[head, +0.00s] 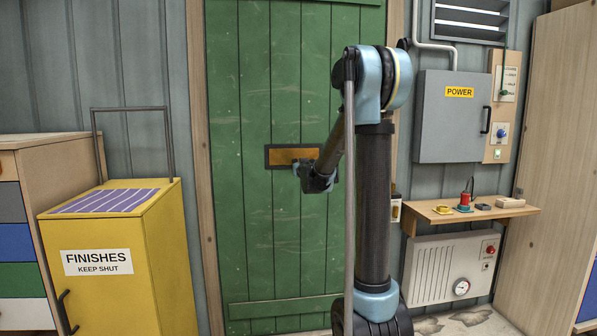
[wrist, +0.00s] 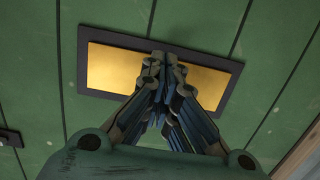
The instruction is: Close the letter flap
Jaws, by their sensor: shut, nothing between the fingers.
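The letter flap (head: 288,155) is a brass plate in a dark frame on the green door (head: 260,230). In the wrist view the brass flap (wrist: 110,68) fills most of its dark frame; I cannot tell whether it is tilted out a little or flush. My gripper (head: 299,169) is at the flap's lower right in the head view. In the wrist view my gripper (wrist: 163,60) is shut and empty, its fingertips in front of the flap's middle and upper edge. The fingers hide part of the flap. Whether they touch it is unclear.
A yellow cabinet (head: 165,245) marked FINISHES stands left of the door. A grey POWER box (head: 455,130) and a small wooden shelf (head: 500,212) with several small items are on the wall to the right. A heater (head: 440,275) is below the shelf.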

